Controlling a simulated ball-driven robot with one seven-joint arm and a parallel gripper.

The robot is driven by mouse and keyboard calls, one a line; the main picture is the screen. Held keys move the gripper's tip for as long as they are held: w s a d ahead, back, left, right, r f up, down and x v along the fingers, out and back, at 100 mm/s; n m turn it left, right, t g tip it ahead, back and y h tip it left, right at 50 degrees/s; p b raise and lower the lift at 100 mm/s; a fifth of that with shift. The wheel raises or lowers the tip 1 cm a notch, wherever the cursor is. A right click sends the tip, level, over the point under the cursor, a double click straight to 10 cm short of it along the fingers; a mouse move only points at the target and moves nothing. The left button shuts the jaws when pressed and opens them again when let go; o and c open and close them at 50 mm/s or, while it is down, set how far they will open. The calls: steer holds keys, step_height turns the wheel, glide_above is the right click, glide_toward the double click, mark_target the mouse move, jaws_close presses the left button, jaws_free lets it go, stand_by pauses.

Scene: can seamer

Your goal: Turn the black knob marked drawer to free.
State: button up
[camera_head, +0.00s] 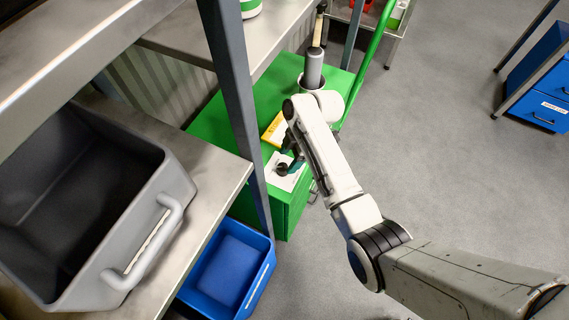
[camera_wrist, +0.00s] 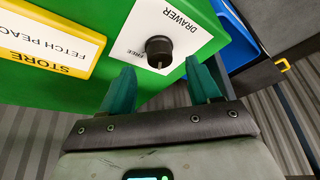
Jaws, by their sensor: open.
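The black knob (camera_wrist: 158,50) sits on a white plate (camera_wrist: 181,36) marked DRAWER and FREE, on a green cabinet (camera_wrist: 110,72). FREE is printed beside the knob, on its left in the wrist view. In the head view the knob (camera_head: 282,168) is small beside my gripper (camera_head: 289,160), on top of the green cabinet (camera_head: 213,123). In the wrist view my gripper (camera_wrist: 162,84) is open, its two teal fingers apart. The knob lies just beyond the fingertips, roughly between them, and the fingers do not appear to touch it.
A yellow-edged STORE label (camera_wrist: 45,45) lies left of the knob. A grey bin (camera_head: 150,190) sits on the metal shelf, whose dark upright (camera_head: 232,90) rises close to the cabinet.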

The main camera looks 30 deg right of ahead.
mark_target(283, 167)
steer(key=shift+x, duration=2.05)
steer(key=c, duration=1)
steer(key=shift+s+m, duration=0.1)
steer(key=shift+m, duration=0.2)
steer(key=shift+r+m+t+p, duration=0.1)
steer(key=shift+m+t+p, duration=0.3)
steer(key=shift+m+p, duration=0.45)
steer(key=m+t+h+p, duration=0.1)
steer(key=m, duration=0.2)
steer(key=shift+s+a+m, duration=0.1)
steer(key=shift+s+m, duration=0.05)
steer(key=shift+m, duration=0.2)
steer(key=m+h+p, duration=0.1)
steer(key=m, duration=0.2)
steer(key=m+t+p, duration=0.1)
steer(key=m, duration=0.1)
steer(key=shift+a+m+t+h, duration=0.1)
steer(key=shift+m+t+h, duration=0.2)
steer(key=shift+m+h, duration=0.1)
